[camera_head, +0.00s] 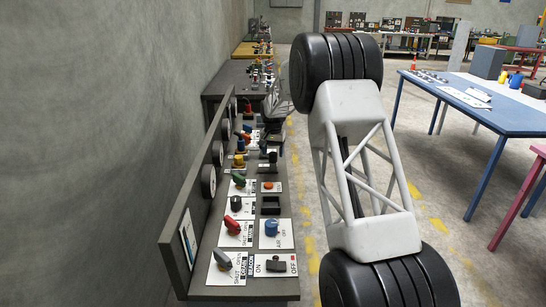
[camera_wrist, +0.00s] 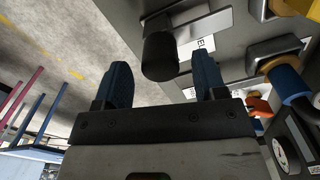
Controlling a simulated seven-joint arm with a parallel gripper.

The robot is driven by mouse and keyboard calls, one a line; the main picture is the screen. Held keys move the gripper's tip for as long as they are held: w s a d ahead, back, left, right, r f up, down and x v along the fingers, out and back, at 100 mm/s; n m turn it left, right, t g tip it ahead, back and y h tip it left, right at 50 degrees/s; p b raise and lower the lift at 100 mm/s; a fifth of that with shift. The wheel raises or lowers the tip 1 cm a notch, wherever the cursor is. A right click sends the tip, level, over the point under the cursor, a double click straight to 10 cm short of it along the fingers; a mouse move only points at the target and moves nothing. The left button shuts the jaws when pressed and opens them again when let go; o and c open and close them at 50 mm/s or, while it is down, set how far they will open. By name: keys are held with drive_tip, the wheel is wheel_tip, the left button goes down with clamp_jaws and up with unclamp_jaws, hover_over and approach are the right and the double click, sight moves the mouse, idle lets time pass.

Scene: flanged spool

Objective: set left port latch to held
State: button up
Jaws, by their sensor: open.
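In the wrist view, my gripper (camera_wrist: 162,64) is open, with its two blue-padded fingers spread apart. A black cylindrical knob (camera_wrist: 160,56) shows in the gap between the fingertips. It stands out from a pale metal plate (camera_wrist: 208,25) on a grey panel. A partly hidden label beside it shows only a few letters. I cannot tell whether the knob is the left port latch, or whether a finger touches it. No latch marked left port can be read in the head view, where I cannot make out my fingers.
In the wrist view, a blue and yellow handle (camera_wrist: 285,80) stands close to the right finger. In the head view, a long bench (camera_head: 240,289) of labelled levers and knobs runs along the wall. A blue table (camera_head: 490,115) stands at the right, with open floor before it.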

sight(262, 162)
drive_tip(key=shift+f, duration=1.15)
clamp_jaws()
drive_tip(key=shift+a, duration=2.5)
drive_tip(key=shift+c, duration=1.3)
unclamp_jaws()
drive_tip(key=shift+a, duration=0.15)
drive_tip(key=shift+o, duration=1.3)
